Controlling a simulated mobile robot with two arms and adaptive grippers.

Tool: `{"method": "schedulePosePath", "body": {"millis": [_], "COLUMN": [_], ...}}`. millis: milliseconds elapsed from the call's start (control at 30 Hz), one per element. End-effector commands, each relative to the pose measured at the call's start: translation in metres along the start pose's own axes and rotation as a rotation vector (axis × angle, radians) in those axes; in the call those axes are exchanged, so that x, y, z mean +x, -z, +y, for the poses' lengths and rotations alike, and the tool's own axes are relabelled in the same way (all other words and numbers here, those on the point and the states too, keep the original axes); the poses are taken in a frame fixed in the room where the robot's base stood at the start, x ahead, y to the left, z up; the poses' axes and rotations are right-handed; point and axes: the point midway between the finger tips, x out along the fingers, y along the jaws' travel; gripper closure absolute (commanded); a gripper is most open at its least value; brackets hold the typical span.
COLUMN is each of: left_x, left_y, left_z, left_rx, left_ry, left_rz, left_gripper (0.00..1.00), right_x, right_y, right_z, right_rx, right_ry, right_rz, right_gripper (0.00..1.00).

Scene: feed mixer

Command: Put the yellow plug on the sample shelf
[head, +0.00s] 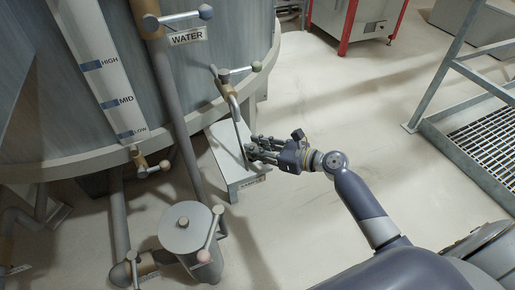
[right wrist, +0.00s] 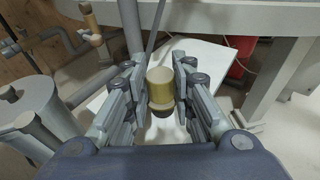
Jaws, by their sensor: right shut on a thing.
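The yellow plug (right wrist: 160,88) stands upright between the fingers of my right gripper (right wrist: 160,95) in the right wrist view. The gripper is shut on it. In the head view my right gripper (head: 252,147) is over the right side of the pale sample shelf (head: 226,150), which has a label on its front edge. The fingers mostly hide the plug there. The shelf top also shows behind the plug in the right wrist view (right wrist: 207,60). I cannot tell whether the plug touches the shelf. My left gripper is not in view.
A large grey tank (head: 60,140) with a level scale and valves stands at the left. A thin pipe (head: 239,120) comes down beside the fingers. A lidded grey canister (head: 187,235) stands in front. A metal grating step (head: 485,140) is at the right; the floor between is clear.

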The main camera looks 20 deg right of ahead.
Motion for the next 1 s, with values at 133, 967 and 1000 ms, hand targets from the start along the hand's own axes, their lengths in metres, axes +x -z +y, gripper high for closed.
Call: {"method": "schedulePosePath", "body": {"millis": [133, 967, 1000], "left_x": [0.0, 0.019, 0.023], "left_y": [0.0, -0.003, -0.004], "left_z": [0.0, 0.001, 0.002], "left_rx": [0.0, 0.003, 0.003], "left_ry": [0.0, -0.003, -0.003], "left_rz": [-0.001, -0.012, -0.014], "left_gripper": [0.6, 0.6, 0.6], "right_x": [0.0, -0.036, -0.045], "right_y": [-0.001, -0.001, 0.0], "right_z": [0.0, 0.0, 0.0], "right_rx": [0.0, 0.0, 0.001], "right_ry": [0.0, 0.001, 0.001], "right_rz": [-0.001, 0.004, 0.005], "right_gripper": [1.0, 0.57, 0.57]}}
